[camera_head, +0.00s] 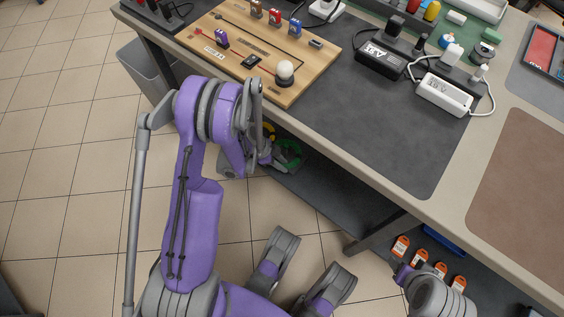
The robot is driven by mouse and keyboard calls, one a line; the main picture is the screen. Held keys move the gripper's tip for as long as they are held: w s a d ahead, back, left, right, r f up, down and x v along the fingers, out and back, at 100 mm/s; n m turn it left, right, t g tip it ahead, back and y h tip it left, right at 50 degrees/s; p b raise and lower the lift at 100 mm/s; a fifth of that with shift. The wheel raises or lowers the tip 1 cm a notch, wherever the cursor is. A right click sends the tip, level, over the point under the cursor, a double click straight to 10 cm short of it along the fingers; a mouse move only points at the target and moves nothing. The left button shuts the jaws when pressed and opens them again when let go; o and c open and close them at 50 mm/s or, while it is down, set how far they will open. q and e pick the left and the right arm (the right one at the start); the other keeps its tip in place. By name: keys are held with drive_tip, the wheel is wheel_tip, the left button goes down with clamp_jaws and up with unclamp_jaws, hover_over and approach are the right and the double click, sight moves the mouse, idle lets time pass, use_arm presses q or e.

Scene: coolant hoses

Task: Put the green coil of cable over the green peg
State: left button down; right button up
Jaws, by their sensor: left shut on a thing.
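The green coil of cable (291,153) shows as a ring just below the table's front edge, over the dark lower shelf. My left gripper (272,159) is at the ring's left side, shut on it; my own arm partly hides the fingers. I cannot make out the green peg. Part of my right arm (436,296) shows at the lower right; its fingertips cannot be made out.
The table (356,178) holds a wooden board (225,64), black and white power adapters (380,61) and small coloured items. Its edge overhangs the lower shelf (325,195). Orange-labelled items (400,246) lie low at the right. Tiled floor is open at left.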

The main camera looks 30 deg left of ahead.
use_arm(q)
drive_tip(key=c, duration=0.6)
unclamp_jaws()
drive_tip(key=shift+r, duration=0.1)
drive_tip(key=p+v, duration=0.3)
drive_tip(key=v, duration=0.7)
drive_tip(key=shift+a+r, duration=0.15)
drive_tip(key=shift+r, duration=0.1)
drive_tip(key=shift+s, duration=0.15)
